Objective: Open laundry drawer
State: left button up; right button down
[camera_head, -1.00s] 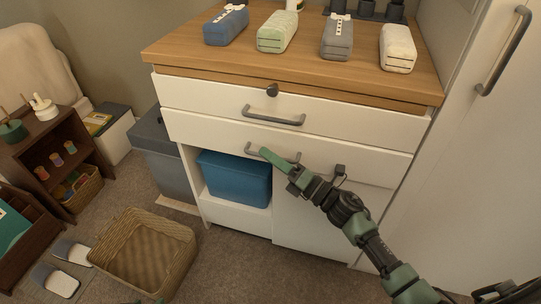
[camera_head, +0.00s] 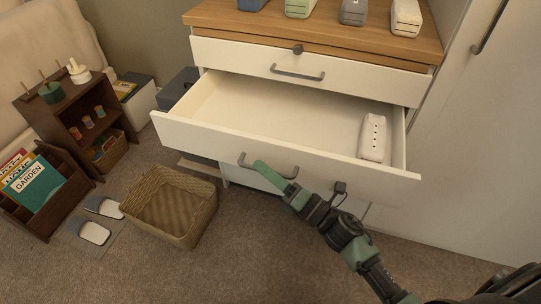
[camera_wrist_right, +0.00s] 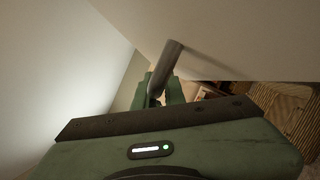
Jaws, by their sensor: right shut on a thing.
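The laundry drawer (camera_head: 200,131) is the second drawer of the white cabinet, and it stands pulled out wide. A white box-like item with dark dots (camera_head: 373,138) lies inside at the right end; the rest of the drawer is bare. My right gripper (camera_head: 262,168) is shut on the drawer's grey bar handle (camera_head: 243,160). In the right wrist view the handle (camera_wrist_right: 168,62) runs between the green fingers (camera_wrist_right: 160,92). My left gripper is not in view.
A closed top drawer (camera_head: 350,77) sits above, under the wooden top (camera_head: 320,32) with several packs. A wicker basket (camera_head: 170,205) stands on the floor left of the drawer, with slippers (camera_head: 94,232) beside it. A brown shelf (camera_head: 70,115) stands further left.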

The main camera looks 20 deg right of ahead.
jog(key=shift+s+a, duration=0.6)
jog(key=shift+s, duration=0.3)
jog(key=shift+s+a, duration=0.55)
jog(key=shift+s, duration=0.3)
jog(key=c, duration=1.8)
grip_release()
jog(key=shift+o, duration=0.2)
jog(key=v, duration=0.8)
